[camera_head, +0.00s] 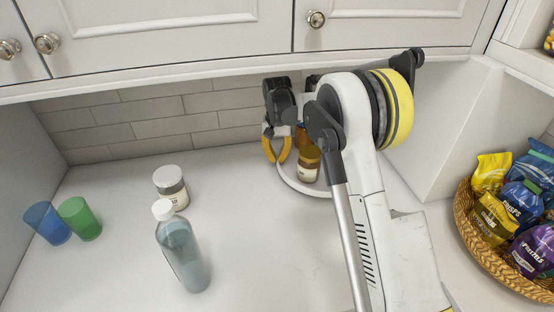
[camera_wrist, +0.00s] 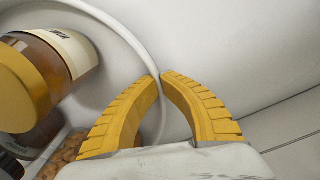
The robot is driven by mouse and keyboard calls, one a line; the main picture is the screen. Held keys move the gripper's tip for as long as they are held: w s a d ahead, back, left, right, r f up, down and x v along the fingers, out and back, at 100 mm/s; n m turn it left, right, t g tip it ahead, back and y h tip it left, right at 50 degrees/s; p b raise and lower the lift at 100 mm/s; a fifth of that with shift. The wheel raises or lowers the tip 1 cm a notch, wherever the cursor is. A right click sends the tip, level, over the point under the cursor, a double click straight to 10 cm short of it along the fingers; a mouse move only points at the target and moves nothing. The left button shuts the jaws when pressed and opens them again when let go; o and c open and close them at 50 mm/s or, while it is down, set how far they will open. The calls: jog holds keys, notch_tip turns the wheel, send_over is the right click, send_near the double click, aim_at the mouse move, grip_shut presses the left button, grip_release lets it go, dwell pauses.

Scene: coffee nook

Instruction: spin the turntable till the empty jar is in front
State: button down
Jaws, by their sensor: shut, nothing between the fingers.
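The white turntable (camera_head: 292,183) stands on the counter near the back wall, mostly hidden behind my arm. Its raised rim shows in the wrist view as a curved edge (camera_wrist: 130,30). A gold-lidded jar (camera_head: 308,168) with amber-brown contents and a pale label stands on it; in the wrist view this jar (camera_wrist: 78,55) is at upper left. Part of another container with brown pieces (camera_wrist: 70,148) shows below it. I cannot make out an empty jar. My gripper (camera_head: 275,160) is at the turntable's left edge, yellow fingertips together and empty, close to the rim; contact is unclear.
A clear bottle (camera_head: 182,250), a white-lidded jar (camera_head: 173,188), a blue cup (camera_head: 48,223) and a green cup (camera_head: 79,218) stand on the counter at left. A wicker basket (camera_head: 478,237) of snack bags is at right. Cabinets (camera_head: 180,35) hang above.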

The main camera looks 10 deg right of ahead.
jog(key=shift+d, duration=0.1)
jog(key=c, duration=1.6)
grip_release()
